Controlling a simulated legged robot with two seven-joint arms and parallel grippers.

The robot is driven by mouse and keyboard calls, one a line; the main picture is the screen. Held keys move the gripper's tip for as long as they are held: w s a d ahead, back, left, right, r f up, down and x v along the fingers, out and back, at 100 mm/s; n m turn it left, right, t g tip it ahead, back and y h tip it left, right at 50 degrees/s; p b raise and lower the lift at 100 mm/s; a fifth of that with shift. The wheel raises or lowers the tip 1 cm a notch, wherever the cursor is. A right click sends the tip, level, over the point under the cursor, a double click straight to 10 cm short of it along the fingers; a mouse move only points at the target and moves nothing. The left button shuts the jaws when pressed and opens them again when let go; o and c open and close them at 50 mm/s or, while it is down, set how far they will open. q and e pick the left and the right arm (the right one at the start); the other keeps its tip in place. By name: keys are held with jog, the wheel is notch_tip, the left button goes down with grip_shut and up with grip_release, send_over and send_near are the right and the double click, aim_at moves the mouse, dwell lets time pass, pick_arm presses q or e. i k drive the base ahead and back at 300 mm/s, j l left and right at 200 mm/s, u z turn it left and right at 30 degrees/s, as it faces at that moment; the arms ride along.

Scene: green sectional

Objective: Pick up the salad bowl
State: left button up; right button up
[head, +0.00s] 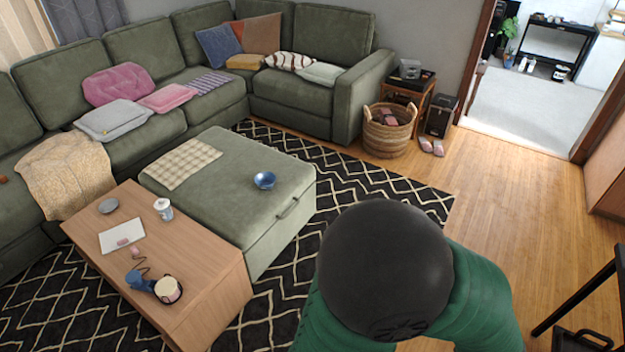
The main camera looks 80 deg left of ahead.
aim_at(264, 181)
jog(key=j+u, duration=0.1)
jog(key=u, duration=4)
jog(key=i+l+u, duration=0.2)
jog(key=l+u, duration=0.2)
jog(key=l, duration=0.15)
jog(key=i+l+u, duration=0.15)
jog(key=l+u, duration=0.25)
jog(key=l, duration=0.2)
jog(key=l+u, duration=0.4)
jog(key=l, duration=0.25)
jog(key=l+u, duration=0.4)
jog(key=l, duration=0.85)
jog(key=k+l, duration=0.15)
jog(key=l, duration=1.05)
jog(key=k+l+u, duration=0.1)
jog(key=l, duration=0.5)
